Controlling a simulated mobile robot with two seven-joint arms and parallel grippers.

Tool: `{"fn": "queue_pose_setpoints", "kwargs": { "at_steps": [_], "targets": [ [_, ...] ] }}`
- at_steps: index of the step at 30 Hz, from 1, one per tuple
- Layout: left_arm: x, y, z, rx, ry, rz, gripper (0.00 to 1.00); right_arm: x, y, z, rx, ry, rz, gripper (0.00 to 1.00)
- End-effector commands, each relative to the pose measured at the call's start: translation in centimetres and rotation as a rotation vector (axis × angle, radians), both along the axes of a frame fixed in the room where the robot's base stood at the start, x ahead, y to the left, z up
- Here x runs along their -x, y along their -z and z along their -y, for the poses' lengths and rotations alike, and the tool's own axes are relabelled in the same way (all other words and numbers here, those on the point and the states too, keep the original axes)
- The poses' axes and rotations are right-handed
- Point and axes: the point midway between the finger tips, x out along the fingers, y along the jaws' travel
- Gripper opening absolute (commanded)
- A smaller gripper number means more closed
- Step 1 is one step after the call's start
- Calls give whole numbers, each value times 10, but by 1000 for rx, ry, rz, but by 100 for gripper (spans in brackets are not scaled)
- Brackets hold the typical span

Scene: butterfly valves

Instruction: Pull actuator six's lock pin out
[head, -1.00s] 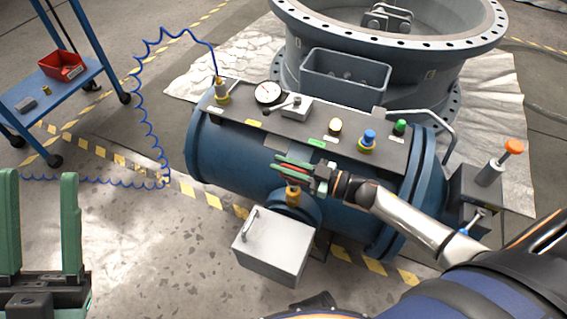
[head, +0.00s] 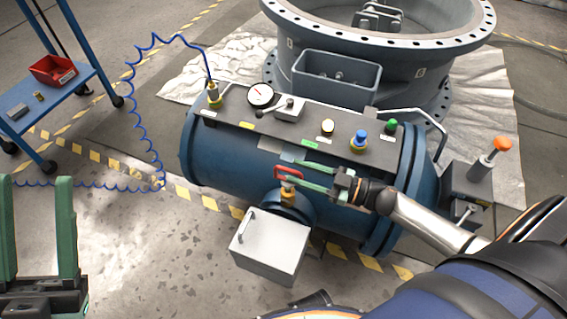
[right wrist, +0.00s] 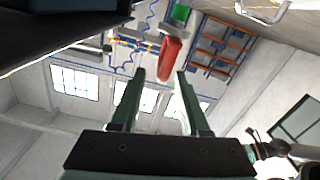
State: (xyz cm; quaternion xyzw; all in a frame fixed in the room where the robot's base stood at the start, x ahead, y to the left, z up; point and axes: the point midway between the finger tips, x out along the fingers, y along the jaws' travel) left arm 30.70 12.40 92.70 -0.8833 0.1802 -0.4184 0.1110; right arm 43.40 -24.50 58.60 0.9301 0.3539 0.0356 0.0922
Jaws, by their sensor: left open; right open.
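A blue horizontal cylinder, the actuator (head: 235,165), lies in the middle of the head view. A red handle (head: 288,172) sits on a brass valve (head: 288,190) on its near side. My right gripper (head: 300,173) is open, with its fingertips just right of the red handle. The red handle also shows in the right wrist view (right wrist: 170,57), beyond the open fingertips, with nothing held. An orange-capped post (head: 501,145) stands at the actuator's right end. I cannot tell which part is the lock pin. My left gripper (head: 36,182) is open and empty at the lower left.
A grey box (head: 268,248) sits in front below the valve. The top panel (head: 300,133) carries a gauge (head: 260,95) and coloured knobs. A large flanged ring (head: 380,40) stands behind. A blue cart (head: 70,90) with a red bin (head: 52,70) is at the left. Floor at front left is clear.

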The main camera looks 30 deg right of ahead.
Motion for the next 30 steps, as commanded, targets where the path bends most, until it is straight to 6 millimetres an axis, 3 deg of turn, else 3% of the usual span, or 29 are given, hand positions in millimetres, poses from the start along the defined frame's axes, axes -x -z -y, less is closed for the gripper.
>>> {"fn": "queue_pose_setpoints", "kwargs": {
  "at_steps": [3, 10, 30],
  "targets": [
    [0, -7, -1, -8, -8, 5, 50, 20, -1, 18, 2, 2, -3, 45],
    [1, -11, -2, -7, -19, 7, 50, 43, -1, 39, 1, 1, -1, 45],
    [0, -13, -3, -12, -22, 17, 50, 47, -1, 42, -1, 0, 3, 45]
  ]
}}
